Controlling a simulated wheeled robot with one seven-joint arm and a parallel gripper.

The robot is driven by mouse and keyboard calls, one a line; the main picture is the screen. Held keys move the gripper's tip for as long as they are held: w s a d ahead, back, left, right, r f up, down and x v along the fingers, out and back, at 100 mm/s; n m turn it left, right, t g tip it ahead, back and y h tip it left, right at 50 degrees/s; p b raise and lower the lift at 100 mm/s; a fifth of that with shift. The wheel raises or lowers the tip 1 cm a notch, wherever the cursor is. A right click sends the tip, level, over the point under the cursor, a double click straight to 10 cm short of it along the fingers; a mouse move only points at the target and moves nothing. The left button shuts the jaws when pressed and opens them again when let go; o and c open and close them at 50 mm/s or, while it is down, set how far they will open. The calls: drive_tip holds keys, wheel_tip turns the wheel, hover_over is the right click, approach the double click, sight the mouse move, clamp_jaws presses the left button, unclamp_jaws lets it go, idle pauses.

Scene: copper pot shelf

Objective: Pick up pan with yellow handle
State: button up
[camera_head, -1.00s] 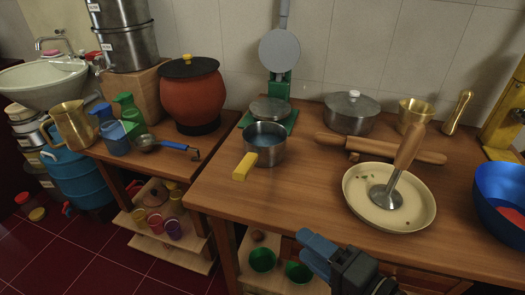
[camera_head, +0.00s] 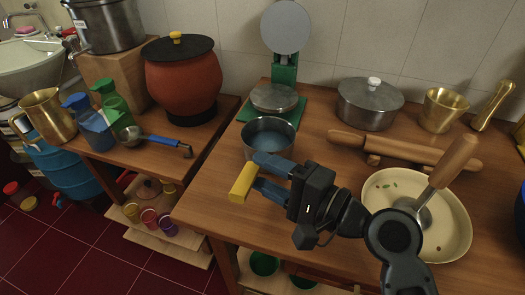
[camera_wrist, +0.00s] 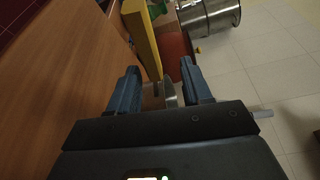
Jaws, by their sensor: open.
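The pan (camera_head: 268,133) is a small steel saucepan with a yellow handle (camera_head: 242,182). It stands on the wooden counter, its handle pointing toward the front left. My gripper (camera_head: 262,175) is at the handle, its blue fingers pointing left. In the wrist view, my gripper (camera_wrist: 162,88) has its two fingers apart, and the yellow handle (camera_wrist: 143,40) shows between and beyond them, nearer the left finger. Whether a finger touches the handle I cannot tell. My gripper hides part of the pan's front side.
A rolling pin (camera_head: 400,150) and lidded pot (camera_head: 368,103) are behind. The counter's left edge is close to the handle.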

sight(246, 166)
drive_tip(key=x, duration=0.3)
drive_tip(key=f+x, duration=0.1)
drive_tip(key=x, duration=0.1)
drive_tip(key=shift+w+a, duration=0.25)
drive_tip(key=shift+c, duration=0.2)
clamp_jaws()
idle(1.1)
